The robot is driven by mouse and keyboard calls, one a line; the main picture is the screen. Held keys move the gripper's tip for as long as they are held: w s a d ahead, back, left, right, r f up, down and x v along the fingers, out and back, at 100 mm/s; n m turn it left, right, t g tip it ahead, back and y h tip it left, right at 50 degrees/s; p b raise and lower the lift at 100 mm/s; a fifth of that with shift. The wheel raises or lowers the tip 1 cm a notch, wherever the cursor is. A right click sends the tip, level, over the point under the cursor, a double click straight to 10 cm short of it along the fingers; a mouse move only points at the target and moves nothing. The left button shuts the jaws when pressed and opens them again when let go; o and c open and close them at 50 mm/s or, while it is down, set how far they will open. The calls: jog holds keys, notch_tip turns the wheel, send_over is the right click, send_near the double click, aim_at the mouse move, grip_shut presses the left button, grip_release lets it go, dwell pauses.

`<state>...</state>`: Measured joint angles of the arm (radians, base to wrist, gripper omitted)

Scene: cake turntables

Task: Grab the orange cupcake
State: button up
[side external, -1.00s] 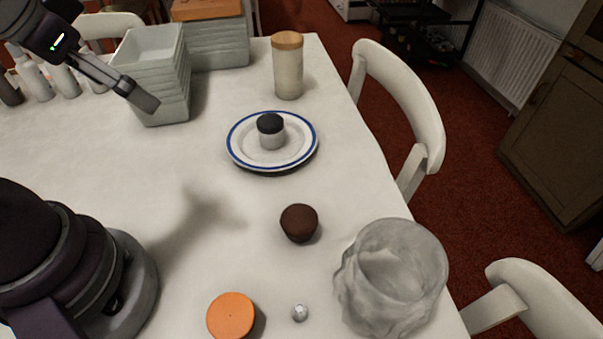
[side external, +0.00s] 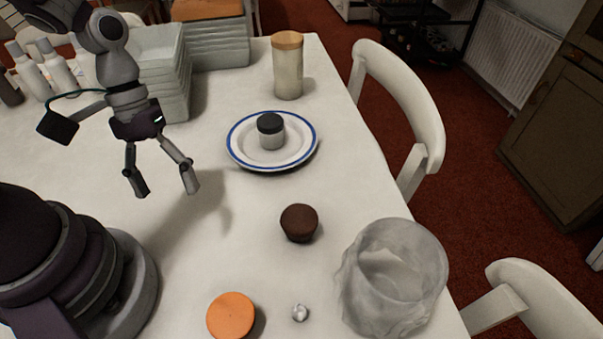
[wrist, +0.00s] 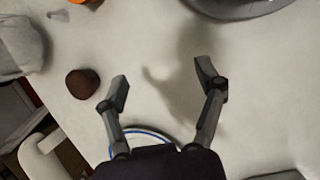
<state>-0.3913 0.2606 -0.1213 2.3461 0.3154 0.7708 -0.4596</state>
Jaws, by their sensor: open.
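A round object with a flat orange top (side external: 231,316) stands on the table at the near edge of the side view. In the wrist view only a sliver of the orange (wrist: 84,2) shows at the top edge. A dark brown cupcake (side external: 299,222) sits farther back and to the right; it also shows in the wrist view (wrist: 82,84). My gripper (side external: 165,184) is open and empty, pointing down above the table, left of the plate and well apart from both objects. Its spread fingers show in the wrist view (wrist: 161,76).
Stacked bins (side external: 163,62) and a tan-lidded jar (side external: 288,66) stand behind.

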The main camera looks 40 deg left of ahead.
aim_at(243, 336)
jog(key=s+d+f+n+h, duration=0.1)
jog(key=d+f+n+g+h, duration=0.1)
jog(key=h, duration=0.1)
jog(key=s+d+f+n+g+h, duration=0.1)
jog(key=f+n, duration=0.1)
jog(key=shift+s+d, duration=0.35)
jog(key=shift+d, duration=0.05)
jog(key=d+n+h, duration=0.2)
jog(key=d+h, duration=0.1)
jog(key=s+d+f+n+h, duration=0.1)
jog(key=n+h, duration=0.1)
jog(key=shift+d, duration=0.2)
jog(key=shift+n, duration=0.3)
jog(key=x, duration=1)
jog(key=shift+d+r, duration=0.1)
jog(key=shift+d, duration=0.35)
jog(key=shift+c, duration=0.3)
jog(key=c, duration=0.9)
jog(key=shift+c, duration=0.3)
